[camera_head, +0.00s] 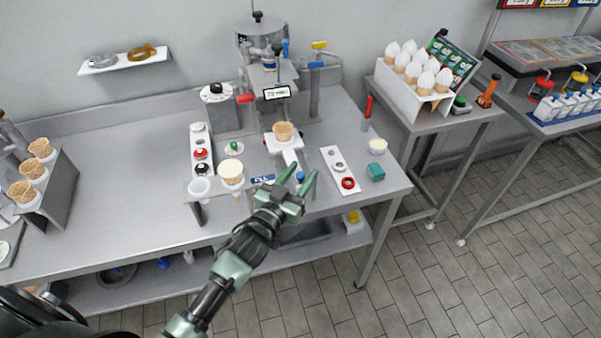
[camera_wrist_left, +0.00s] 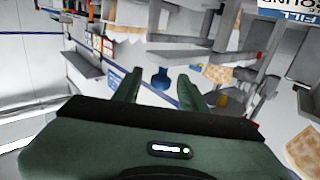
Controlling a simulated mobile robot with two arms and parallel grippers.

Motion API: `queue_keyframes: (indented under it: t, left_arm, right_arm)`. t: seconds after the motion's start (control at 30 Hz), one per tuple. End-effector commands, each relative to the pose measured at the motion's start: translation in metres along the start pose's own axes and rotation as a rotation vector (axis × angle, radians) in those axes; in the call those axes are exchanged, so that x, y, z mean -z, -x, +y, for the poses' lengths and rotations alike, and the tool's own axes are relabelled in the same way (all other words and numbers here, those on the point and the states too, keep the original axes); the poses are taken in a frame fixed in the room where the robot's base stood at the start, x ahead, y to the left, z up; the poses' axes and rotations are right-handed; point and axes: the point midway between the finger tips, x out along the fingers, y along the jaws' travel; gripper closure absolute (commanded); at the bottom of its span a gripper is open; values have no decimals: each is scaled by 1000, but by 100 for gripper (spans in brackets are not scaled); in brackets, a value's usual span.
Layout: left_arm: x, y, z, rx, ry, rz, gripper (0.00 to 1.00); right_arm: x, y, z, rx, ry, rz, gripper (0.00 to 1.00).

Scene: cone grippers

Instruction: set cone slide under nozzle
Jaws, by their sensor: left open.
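A waffle cone (camera_head: 284,131) stands upright in the white slide (camera_head: 290,155) in front of the dispensing machine (camera_head: 262,45). The nozzle is hard to make out behind the machine's label plate (camera_head: 277,93); I cannot tell whether the cone lines up with it. A blue knob (camera_head: 300,176) shows at the near end of the slide. My left gripper (camera_head: 299,177) is open, its two green fingers on either side of the knob in the head view. In the left wrist view the blue knob (camera_wrist_left: 160,78) appears between and beyond the fingertips. My right gripper is not in view.
A filled cone (camera_head: 232,173) stands in a small rack left of the gripper. A white strip with a red ring (camera_head: 348,184) and a teal block (camera_head: 376,172) lie to the right. Waffle cones (camera_head: 34,169) stand in a holder at far left. The bench's left middle is clear.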

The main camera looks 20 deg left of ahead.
Motion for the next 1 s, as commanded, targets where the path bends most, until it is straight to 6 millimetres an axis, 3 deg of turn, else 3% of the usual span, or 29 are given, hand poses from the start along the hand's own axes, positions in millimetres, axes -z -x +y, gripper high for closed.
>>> queue_keyframes:
  t: [0.1,0.27,1.0]
  left_arm:
    - [0,0,0,0,0,0,58]
    - [0,0,0,0,0,0,100]
    - [0,0,0,-1,0,0,100]
  right_arm:
    - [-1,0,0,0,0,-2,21]
    - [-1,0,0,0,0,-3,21]
    - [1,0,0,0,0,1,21]
